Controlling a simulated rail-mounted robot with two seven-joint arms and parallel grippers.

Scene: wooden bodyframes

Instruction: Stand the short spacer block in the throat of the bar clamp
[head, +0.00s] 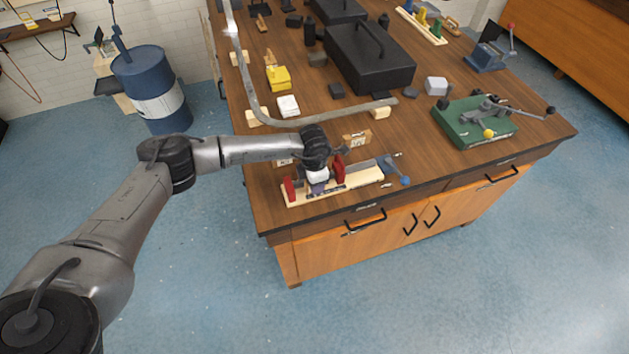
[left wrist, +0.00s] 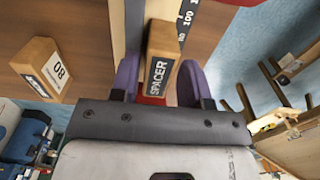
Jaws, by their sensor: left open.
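My left gripper (head: 319,187) points down over the clamp between the red jaws. In the left wrist view the wooden block marked SPACER (left wrist: 160,68) is between my open purple fingers (left wrist: 157,85), with a visible gap on the left finger's side. Part of a red jaw shows beside it. Its foot is hidden, so I cannot tell how it rests. My right gripper is out of view.
Another labelled block (head: 357,139) stands behind the clamp. A bent grey bar (head: 330,115), a black case (head: 370,60) and a green-based fixture (head: 475,125) lie farther back. Bare bench top lies right of the clamp.

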